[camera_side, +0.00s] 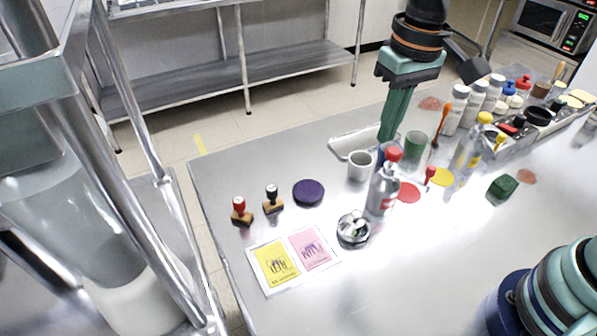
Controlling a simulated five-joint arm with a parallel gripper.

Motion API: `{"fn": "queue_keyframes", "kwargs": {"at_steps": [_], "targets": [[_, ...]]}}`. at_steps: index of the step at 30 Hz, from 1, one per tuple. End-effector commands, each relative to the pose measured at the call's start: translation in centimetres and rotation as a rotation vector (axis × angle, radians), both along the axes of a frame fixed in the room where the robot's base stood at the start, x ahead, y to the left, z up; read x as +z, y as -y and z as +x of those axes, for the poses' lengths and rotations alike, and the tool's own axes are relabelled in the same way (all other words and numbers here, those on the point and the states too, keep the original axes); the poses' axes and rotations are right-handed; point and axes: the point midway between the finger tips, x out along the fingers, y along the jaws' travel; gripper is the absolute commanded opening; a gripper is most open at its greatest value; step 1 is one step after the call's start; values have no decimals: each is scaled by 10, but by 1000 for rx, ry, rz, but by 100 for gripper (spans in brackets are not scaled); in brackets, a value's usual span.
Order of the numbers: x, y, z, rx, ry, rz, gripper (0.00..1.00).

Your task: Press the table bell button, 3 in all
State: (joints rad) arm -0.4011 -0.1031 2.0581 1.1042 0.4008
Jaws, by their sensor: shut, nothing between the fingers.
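The table bell (354,227), a shiny silver dome on a dark base, stands on the steel table near the middle of the view. My gripper (385,138) comes down from the top of the picture. Its long green fingers are shut together with nothing between them. The fingertips show above and a little right of the bell in the picture, apart from it, by the white tray and behind the red-capped bottle. The exact height of the tips over the table is hard to tell.
A grey bottle with a red cap (383,190) stands close right of the bell. A white cup (360,166), a purple disc (308,193), two stamps and a sheet with yellow and pink cards (293,259) lie around it. Bottles crowd the back right.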

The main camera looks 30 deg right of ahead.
Motion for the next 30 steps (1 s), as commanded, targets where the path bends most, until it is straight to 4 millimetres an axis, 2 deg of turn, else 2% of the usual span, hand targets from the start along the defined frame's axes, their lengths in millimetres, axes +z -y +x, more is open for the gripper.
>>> {"fn": "queue_keyframes", "kwargs": {"at_steps": [3,7,22,26,30], "targets": [[-8,-18,0,3,-45,-17,0],[-13,-28,-1,0,-70,-29,0],[-18,-30,-2,-1,-78,-33,0],[-30,-30,-2,-1,-79,-34,0],[-55,-30,-2,-1,-82,-35,0]]}}
